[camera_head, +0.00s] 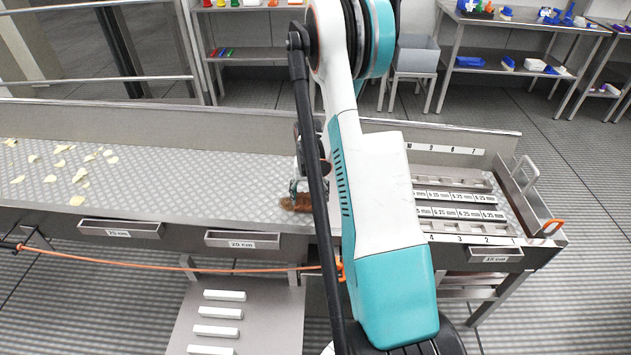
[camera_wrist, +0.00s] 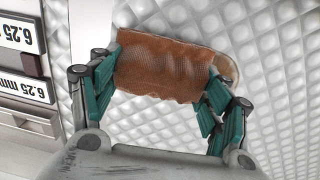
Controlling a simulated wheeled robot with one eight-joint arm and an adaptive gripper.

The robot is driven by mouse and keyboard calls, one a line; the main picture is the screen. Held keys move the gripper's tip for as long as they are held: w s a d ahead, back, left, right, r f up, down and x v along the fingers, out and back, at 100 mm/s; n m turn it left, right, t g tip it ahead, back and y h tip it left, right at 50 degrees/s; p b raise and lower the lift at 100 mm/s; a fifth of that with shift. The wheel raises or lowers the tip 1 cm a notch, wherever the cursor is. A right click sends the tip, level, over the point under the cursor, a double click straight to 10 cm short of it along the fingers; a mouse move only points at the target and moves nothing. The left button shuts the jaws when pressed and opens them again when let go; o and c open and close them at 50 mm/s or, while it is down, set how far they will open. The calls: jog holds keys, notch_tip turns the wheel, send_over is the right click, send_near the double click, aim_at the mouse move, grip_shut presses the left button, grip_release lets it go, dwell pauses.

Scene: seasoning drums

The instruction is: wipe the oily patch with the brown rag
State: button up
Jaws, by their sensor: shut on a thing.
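The brown rag (camera_head: 296,203) is at the metal table's diamond-plate surface, near its front edge. My gripper (camera_head: 298,187) is above it, partly hidden by my arm. In the wrist view the rag (camera_wrist: 160,72) spans the space between the teal fingers of my gripper (camera_wrist: 163,85), which are shut on it at both sides. A dull tan, glossy margin (camera_wrist: 229,68) shows past the rag's right end; it may be part of the oily patch, but I cannot tell for sure. The rest of the patch is not distinguishable.
Pale chips (camera_head: 80,175) lie scattered on the table's left part. Slotted racks labelled 6.25 mm (camera_head: 460,198) stand on the right, near the rag in the wrist view (camera_wrist: 22,60). An orange cable (camera_head: 180,268) runs along the front.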

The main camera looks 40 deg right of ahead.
aim_at(308, 194)
jog(key=shift+w+a+r, duration=0.15)
jog(key=shift+r, duration=0.7)
jog(key=shift+r+p, duration=1.6)
jog(key=shift+r, duration=1.1)
